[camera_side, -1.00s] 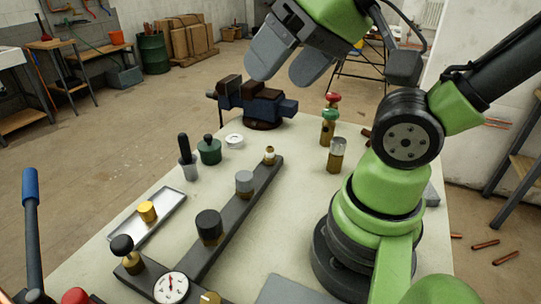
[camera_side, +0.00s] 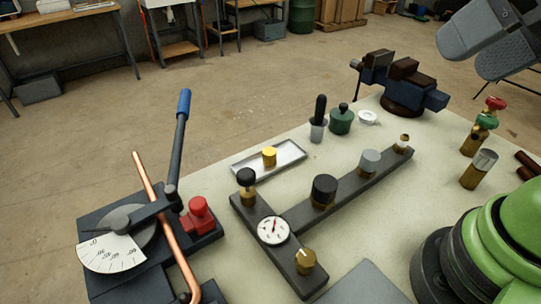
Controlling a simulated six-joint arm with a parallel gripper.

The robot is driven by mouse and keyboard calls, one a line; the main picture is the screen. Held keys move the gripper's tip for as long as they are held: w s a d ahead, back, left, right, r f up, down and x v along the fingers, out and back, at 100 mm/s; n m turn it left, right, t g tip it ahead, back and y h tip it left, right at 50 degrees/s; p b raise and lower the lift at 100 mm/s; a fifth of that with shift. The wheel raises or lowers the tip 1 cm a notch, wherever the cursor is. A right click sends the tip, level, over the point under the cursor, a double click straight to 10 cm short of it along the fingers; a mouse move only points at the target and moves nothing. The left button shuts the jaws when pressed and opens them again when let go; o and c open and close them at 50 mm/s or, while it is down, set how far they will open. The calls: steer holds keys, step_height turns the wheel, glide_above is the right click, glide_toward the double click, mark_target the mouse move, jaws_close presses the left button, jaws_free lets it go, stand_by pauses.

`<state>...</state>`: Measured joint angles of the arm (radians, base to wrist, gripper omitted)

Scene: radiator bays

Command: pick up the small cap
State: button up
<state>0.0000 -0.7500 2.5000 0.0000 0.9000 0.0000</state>
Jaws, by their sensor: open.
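A dark bar (camera_side: 340,193) on the table carries a row of caps: a large black cap (camera_side: 324,189), a grey cap (camera_side: 370,160) and, at its far end, a small pale cap (camera_side: 404,138) on a brass stub. The pale one is the smallest in the row. A yellow cap (camera_side: 269,155) stands in a shallow metal tray (camera_side: 240,167) left of the bar. The frames do not settle which is meant. My gripper (camera_side: 472,58) is at the top right, open and empty, high and apart from all the caps. Part of it is cut off by the frame edge.
A blue vise (camera_side: 376,72) stands at the table's far edge. A green pot (camera_side: 341,121) and a white dish (camera_side: 367,117) are near it. Brass valves (camera_side: 476,137) stand at right. A pipe bender (camera_side: 145,235) with a blue-handled lever fills the front left.

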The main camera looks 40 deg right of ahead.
steer(key=shift+c, duration=0.2)
steer(key=shift+c, duration=1.2)
